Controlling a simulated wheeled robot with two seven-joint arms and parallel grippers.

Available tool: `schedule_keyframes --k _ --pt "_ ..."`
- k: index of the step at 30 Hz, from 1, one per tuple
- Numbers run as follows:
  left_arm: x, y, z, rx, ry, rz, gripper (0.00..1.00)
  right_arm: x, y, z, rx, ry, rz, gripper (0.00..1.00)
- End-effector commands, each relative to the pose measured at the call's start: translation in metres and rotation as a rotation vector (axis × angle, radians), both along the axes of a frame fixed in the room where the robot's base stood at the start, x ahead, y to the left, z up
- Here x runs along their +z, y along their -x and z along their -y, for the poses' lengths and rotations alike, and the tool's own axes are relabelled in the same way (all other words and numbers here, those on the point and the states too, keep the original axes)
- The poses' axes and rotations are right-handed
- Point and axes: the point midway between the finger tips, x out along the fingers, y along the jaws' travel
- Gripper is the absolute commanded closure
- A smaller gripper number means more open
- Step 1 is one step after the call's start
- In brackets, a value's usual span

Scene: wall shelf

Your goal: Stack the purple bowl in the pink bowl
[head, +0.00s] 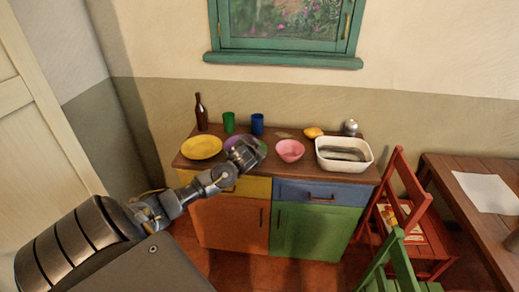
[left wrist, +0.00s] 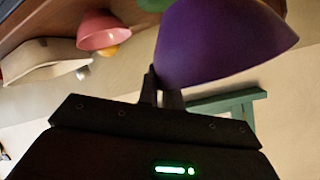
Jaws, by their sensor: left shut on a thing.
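The purple bowl (head: 232,141) is behind my left gripper (head: 246,152) in the head view, partly hidden by it. In the left wrist view the purple bowl (left wrist: 220,42) is large and close, with its rim between the fingers of my left gripper (left wrist: 160,88), which is shut on it. I cannot tell whether the bowl touches the cabinet top. The pink bowl (head: 290,151) stands on the cabinet top to the right of my gripper, apart from the purple bowl. It also shows at the upper left of the left wrist view (left wrist: 104,32). My right gripper is not in view.
On the cabinet (head: 312,191) stand a yellow plate (head: 201,148), brown bottle (head: 201,113), green cup (head: 228,122), blue cup (head: 257,124), orange-yellow item (head: 313,132), silver item (head: 350,127) and white basin (head: 345,164). A red chair (head: 413,207) and table (head: 465,203) are at right.

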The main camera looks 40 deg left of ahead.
Motion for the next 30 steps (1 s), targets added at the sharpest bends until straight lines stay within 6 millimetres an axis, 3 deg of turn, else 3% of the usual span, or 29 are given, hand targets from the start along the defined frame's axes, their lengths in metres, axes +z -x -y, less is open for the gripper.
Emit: schedule_keyframes --k 11,21,30 --pt "0.032 -0.008 0.077 -0.105 0.002 0.007 1.0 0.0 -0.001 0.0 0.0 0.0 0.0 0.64" --pt "0.071 -0.012 0.174 -0.265 -0.001 0.009 1.0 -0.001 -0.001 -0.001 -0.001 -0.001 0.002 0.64" --pt "0.109 0.0 0.257 -0.407 0.006 0.01 1.0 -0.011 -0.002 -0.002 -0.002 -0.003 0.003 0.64"
